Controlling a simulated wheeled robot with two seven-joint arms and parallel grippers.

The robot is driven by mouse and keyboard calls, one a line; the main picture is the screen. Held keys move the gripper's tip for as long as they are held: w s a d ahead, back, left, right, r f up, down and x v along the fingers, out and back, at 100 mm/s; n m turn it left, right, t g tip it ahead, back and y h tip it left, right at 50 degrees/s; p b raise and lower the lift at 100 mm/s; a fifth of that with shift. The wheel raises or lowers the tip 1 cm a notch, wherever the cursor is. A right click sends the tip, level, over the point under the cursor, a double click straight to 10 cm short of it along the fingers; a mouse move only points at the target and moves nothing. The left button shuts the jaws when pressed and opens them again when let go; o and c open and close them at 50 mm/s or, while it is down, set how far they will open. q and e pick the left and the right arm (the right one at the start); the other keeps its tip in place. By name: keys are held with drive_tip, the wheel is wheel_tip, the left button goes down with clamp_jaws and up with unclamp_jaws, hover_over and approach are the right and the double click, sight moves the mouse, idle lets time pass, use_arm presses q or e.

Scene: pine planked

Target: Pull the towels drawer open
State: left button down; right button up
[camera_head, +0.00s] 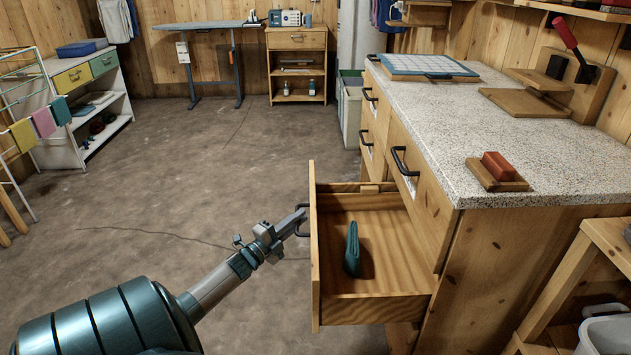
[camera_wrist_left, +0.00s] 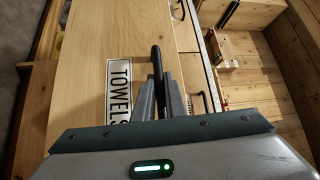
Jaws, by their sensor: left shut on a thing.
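The towels drawer (camera_head: 365,308) stands pulled well out of the pine cabinet in the head view. A folded teal cloth (camera_head: 352,250) lies inside it on the bare wooden bottom. My left gripper (camera_head: 300,220) is at the outer side of the drawer front, shut on the dark drawer handle (camera_head: 304,233). In the left wrist view, the handle (camera_wrist_left: 156,62) rises between the fingers of my left gripper (camera_wrist_left: 161,90). Next to it, a white label (camera_wrist_left: 118,90) reading TOWELS is fixed to the drawer front. My right gripper is not in view.
The cabinet's speckled counter (camera_head: 500,130) carries a red-topped brush or block (camera_head: 497,168) on a small board. Other closed drawers with dark handles (camera_head: 405,161) sit along the cabinet. The floor (camera_head: 180,190) left of the drawer is clear. A drying rack (camera_head: 30,130) stands far left.

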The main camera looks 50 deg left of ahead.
use_arm(q)
drive_tip(key=s+a, duration=0.4)
drive_tip(key=s, duration=0.1)
drive_tip(key=shift+a, duration=0.15)
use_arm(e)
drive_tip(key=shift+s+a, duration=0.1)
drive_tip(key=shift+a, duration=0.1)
use_arm(q)
drive_tip(key=shift+f, duration=0.1)
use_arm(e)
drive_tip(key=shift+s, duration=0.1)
use_arm(q)
drive_tip(key=c, duration=1.8)
unclamp_jaws()
drive_tip(key=shift+s, duration=0.1)
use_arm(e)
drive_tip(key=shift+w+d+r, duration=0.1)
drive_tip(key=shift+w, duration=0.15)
use_arm(q)
drive_tip(key=shift+s+d+f+p, duration=0.1)
drive_tip(key=shift+s+d+f, duration=0.25)
drive_tip(key=shift+s, duration=2.5)
drive_tip(key=shift+s+d+f+p, duration=0.15)
drive_tip(key=shift+s+f, duration=0.25)
drive_tip(key=shift+s, duration=2.45)
drive_tip(key=shift+s+d+f+p, duration=0.1)
drive_tip(key=shift+s+d+f, duration=0.25)
drive_tip(key=shift+s, duration=2.5)
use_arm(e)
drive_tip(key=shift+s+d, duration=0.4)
